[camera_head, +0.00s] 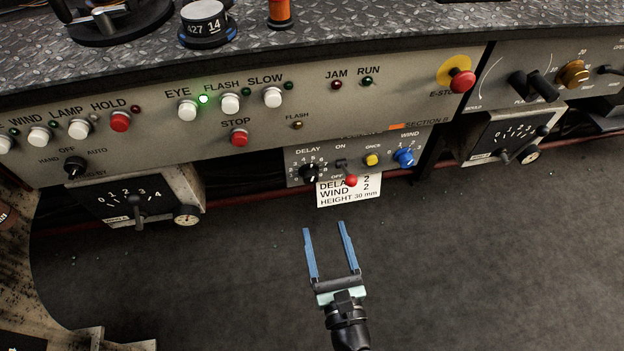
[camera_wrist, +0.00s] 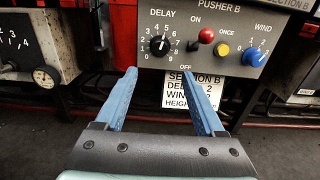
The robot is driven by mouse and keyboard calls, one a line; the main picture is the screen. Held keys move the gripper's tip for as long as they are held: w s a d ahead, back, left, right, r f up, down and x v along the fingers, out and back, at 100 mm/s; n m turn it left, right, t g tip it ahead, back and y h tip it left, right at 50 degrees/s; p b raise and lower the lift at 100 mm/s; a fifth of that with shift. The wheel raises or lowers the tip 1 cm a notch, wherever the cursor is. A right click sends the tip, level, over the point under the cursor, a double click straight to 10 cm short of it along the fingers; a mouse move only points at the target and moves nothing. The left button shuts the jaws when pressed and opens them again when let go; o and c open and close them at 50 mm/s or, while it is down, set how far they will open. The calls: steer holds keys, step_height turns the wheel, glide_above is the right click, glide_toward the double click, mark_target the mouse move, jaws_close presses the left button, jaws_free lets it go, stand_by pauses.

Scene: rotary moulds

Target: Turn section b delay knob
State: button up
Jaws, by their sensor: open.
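The section B delay knob (camera_head: 309,173) is a round black knob with a white pointer mark, on the grey Pusher B panel (camera_head: 330,152). It also shows in the wrist view (camera_wrist: 160,45), with a ring of numbers around it and the word DELAY above. My gripper (camera_head: 324,226) is open and empty, with two blue fingers pointing toward the panel. It is below and in front of the knob, apart from it. In the wrist view the gripper (camera_wrist: 165,75) has the knob above and between its fingertips.
Right of the knob are a red-tipped lever (camera_wrist: 206,36), a yellow button (camera_wrist: 222,50) and a blue WIND knob (camera_wrist: 255,57). A white card (camera_head: 350,190) below reads delay 2, wind 2, height 30 mm. A gauge box (camera_head: 165,190) juts out at left. The floor below is clear.

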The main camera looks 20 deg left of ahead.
mark_target(311, 182)
steer(key=b+x, duration=0.3)
steer(key=x, duration=0.9)
steer(key=shift+w+a, duration=0.25)
steer(key=shift+w, duration=0.05)
jaws_close()
